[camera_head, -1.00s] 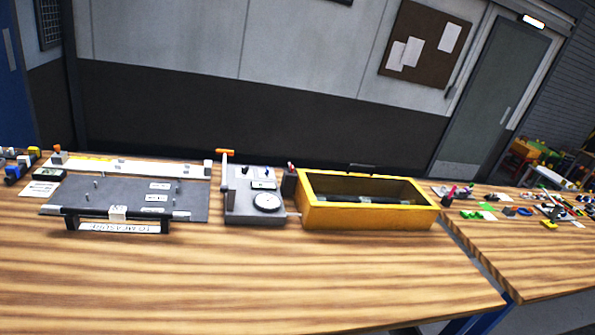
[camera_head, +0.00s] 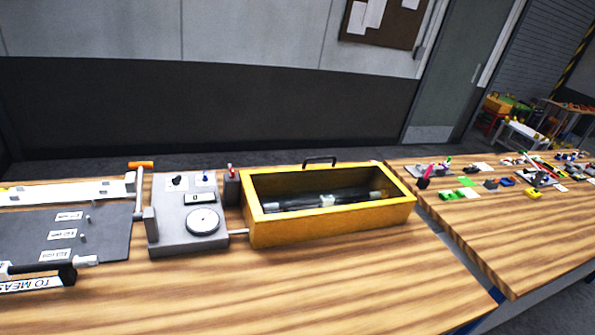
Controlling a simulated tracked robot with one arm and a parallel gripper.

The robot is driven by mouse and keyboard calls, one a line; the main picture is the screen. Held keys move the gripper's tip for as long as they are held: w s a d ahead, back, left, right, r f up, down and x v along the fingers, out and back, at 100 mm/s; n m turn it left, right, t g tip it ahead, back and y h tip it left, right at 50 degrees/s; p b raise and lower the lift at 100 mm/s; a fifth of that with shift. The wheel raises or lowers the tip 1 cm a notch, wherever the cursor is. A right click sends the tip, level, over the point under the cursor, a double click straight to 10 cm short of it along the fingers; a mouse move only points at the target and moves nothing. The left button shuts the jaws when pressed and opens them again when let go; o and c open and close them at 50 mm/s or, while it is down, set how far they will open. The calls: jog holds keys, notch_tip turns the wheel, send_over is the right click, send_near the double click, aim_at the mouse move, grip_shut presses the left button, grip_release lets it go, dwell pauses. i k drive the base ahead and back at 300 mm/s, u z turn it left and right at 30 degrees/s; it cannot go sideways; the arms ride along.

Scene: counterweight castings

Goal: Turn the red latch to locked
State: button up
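I cannot make out a clear red latch. A small red-tipped piece (camera_head: 230,168) stands on a dark holder between the grey device and the yellow box; it is too small to tell what it is. The grey device (camera_head: 165,235) has a round white dial (camera_head: 202,221), a small display and a black knob. An upright lever with an orange handle (camera_head: 141,164) stands at its left. The open yellow box (camera_head: 330,228) holds a dark cylinder (camera_head: 300,202) with light ends. My gripper is not in view.
A dark grey board (camera_head: 100,232) with white labels lies at the left. Wooden table (camera_head: 300,290) in front of the box is clear. A second table (camera_head: 500,235) at the right carries small coloured parts, with a gap between the tables. A dark handle (camera_head: 320,160) shows behind the box.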

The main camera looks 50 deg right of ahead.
aim_at(232, 175)
jog(key=z, duration=0.95)
jog(key=i, duration=1)
jog(key=u, duration=0.05)
